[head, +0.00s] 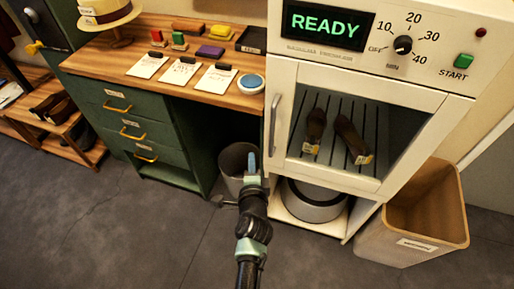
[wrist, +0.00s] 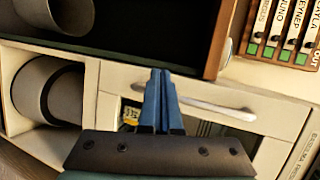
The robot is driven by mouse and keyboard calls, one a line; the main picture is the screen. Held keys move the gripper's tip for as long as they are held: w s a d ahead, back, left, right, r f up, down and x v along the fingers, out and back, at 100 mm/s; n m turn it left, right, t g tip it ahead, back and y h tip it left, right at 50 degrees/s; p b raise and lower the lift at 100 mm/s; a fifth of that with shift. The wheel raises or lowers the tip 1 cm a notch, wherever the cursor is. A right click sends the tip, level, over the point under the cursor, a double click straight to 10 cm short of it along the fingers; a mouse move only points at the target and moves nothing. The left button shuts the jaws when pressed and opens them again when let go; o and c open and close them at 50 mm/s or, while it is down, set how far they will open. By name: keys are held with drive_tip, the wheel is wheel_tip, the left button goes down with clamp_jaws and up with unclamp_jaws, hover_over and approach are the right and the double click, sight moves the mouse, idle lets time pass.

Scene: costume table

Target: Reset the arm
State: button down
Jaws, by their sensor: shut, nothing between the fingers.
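My gripper (head: 252,162) is in the lower middle of the head view, at the end of my raised arm. It stands in front of the gap between the green desk and the white cabinet, with a grey bin behind it. In the wrist view its two blue fingers (wrist: 160,78) are pressed together with nothing between them. Behind them in that view are the white cabinet door and its handle (wrist: 218,108). I cannot tell how far the fingertips are from the door.
The white cabinet (head: 388,198) has a READY display, a dial and two dark shoes (head: 316,125) behind its door. A tan bin (head: 410,215) stands to its right. The grey bin (head: 233,165) is beside the green desk (head: 160,125). The floor at lower left is clear.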

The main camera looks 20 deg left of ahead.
drive_tip(key=s, duration=0.2)
drive_tip(key=s+r+p, duration=0.1)
drive_tip(key=s, duration=0.1)
drive_tip(key=shift+s+d+r+p, duration=0.1)
drive_tip(key=shift+s+r+p, duration=0.1)
drive_tip(key=shift+p, duration=0.1)
